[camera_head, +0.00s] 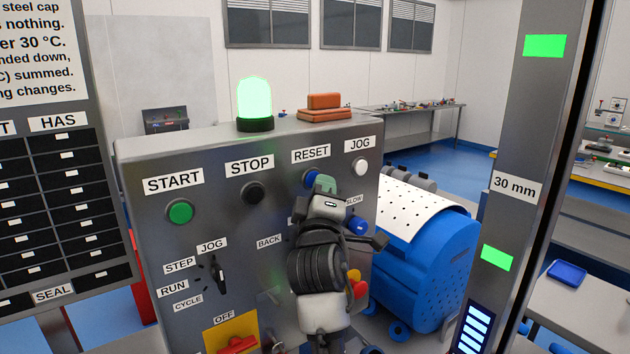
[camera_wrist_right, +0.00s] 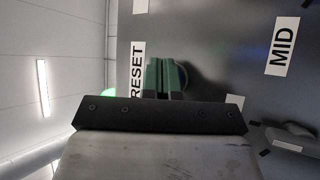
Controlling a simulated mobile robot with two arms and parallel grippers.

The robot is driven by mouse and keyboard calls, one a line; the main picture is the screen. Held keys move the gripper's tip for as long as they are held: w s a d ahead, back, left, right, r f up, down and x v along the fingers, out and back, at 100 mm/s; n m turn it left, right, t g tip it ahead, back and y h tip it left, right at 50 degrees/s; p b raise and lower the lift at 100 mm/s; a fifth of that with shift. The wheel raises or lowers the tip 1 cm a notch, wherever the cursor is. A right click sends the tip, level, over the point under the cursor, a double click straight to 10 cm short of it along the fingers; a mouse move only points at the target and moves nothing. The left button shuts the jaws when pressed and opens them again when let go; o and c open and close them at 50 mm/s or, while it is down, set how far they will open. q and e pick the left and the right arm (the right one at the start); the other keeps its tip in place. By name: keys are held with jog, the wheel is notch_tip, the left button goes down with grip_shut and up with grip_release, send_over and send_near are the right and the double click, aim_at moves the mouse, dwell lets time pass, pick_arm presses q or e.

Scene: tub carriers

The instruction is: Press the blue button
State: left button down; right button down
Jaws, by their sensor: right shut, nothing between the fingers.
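The blue button (camera_head: 310,177) sits under the RESET label on the grey control panel (camera_head: 225,215). My right gripper (camera_head: 324,184) is in front of it and covers its right part in the head view. Its green fingertips are shut with nothing between them. In the right wrist view the fingertips (camera_wrist_right: 163,74) overlap the blue button (camera_wrist_right: 183,76), beside the RESET label. I cannot tell whether they touch it. My left gripper is not in view.
The panel also has a green START button (camera_head: 180,212), a black STOP button (camera_head: 252,193), a white JOG button (camera_head: 360,167) and a blue knob (camera_head: 357,225) near SLOW. A green lamp (camera_head: 254,100) stands on top. A blue drum-shaped machine (camera_head: 430,260) stands at the right.

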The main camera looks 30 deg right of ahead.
jog(key=shift+s, duration=0.4)
jog(key=s+p, duration=0.3)
jog(key=s, duration=0.3)
jog(key=shift+d, duration=0.3)
jog(key=shift+f, duration=0.1)
dwell(0.6)
